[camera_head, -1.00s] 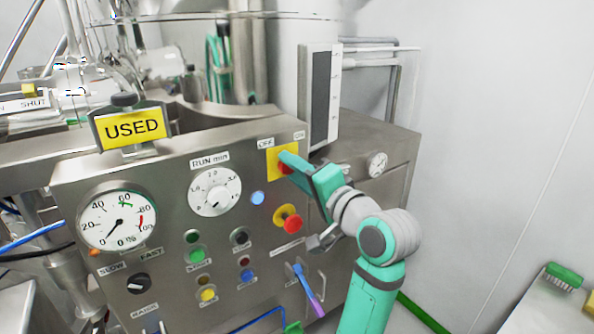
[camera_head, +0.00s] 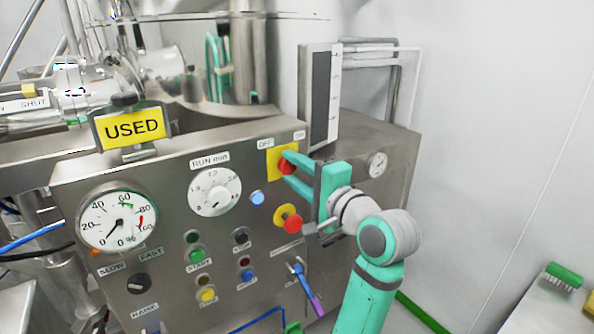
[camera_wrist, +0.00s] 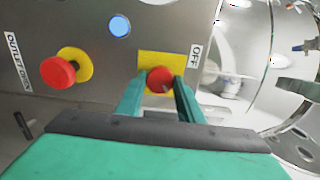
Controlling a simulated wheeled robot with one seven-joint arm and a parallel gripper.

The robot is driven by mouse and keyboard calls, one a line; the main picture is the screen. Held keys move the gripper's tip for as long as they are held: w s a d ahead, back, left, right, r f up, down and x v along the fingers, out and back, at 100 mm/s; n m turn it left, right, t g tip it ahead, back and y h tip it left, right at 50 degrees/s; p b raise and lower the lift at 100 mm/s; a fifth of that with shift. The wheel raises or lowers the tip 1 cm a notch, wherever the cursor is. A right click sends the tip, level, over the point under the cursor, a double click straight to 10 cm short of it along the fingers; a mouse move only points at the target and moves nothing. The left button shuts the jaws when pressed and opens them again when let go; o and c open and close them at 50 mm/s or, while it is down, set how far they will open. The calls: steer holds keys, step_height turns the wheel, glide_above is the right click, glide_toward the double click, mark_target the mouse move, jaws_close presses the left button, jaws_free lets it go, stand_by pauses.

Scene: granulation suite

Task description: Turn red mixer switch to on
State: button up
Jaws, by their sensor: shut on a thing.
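The red mixer switch (camera_head: 286,166) is a red knob on a yellow plate (camera_head: 272,163) at the upper right of the steel control panel. OFF and ON labels stand above the plate. My gripper (camera_head: 290,174) reaches in from the right, with its two green fingers around the red knob. In the wrist view the red knob (camera_wrist: 159,80) sits between the fingertips (camera_wrist: 157,86), with the OFF label (camera_wrist: 195,57) beside the plate. The gripper is shut on the knob. The fingers hide part of its sides, and I cannot tell which label it points to.
A red emergency-type button (camera_head: 293,224) on a yellow disc is just below my gripper, and a blue light (camera_head: 257,198) is to its left. A white dial (camera_head: 214,190) and a gauge (camera_head: 118,220) are farther left. A tall grey indicator (camera_head: 319,97) stands above.

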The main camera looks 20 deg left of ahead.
steer(key=shift+a, duration=0.2)
steer(key=o, duration=1.1)
steer(key=shift+c, duration=0.2)
steer(key=shift+d, duration=0.1)
steer(key=shift+s+d, duration=0.2)
steer(key=shift+d, duration=0.05)
steer(key=v, duration=1)
